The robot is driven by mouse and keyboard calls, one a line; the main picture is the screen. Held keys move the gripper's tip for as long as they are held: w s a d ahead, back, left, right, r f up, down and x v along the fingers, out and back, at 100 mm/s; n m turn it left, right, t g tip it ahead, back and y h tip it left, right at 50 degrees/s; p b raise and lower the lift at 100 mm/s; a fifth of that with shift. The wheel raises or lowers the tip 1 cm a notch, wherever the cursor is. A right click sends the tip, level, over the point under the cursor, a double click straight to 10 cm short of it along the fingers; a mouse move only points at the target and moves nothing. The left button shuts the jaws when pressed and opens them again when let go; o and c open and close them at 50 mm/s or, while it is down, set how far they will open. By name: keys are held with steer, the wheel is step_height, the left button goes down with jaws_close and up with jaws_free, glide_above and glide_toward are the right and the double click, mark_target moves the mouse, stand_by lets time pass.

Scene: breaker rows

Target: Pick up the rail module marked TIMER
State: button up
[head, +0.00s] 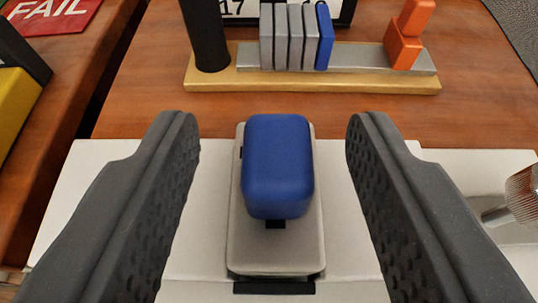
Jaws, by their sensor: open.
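A grey block with a rounded blue top part (277,165) stands between the two fingers of my gripper (272,118). Its light grey body (275,252) rests on or over a white surface. No TIMER marking is legible on it from here. My gripper is open, with one dark ridged finger on each side of the block and a clear gap to both. Farther back, several thin grey modules (280,37) and a blue one (325,36) stand upright in a row on a metal strip. No lettering is readable on them.
A wooden base (312,84) carries the strip, a black cylinder (206,35) and orange blocks (403,45). A white panel (100,185) lies beneath my fingers. A knurled metal part (522,195) is at right. A red FAIL sign (55,14) is at upper left.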

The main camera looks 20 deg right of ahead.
steer(key=shift+w+d+f, duration=0.1)
steer(key=shift+w, duration=0.1)
jaws_close()
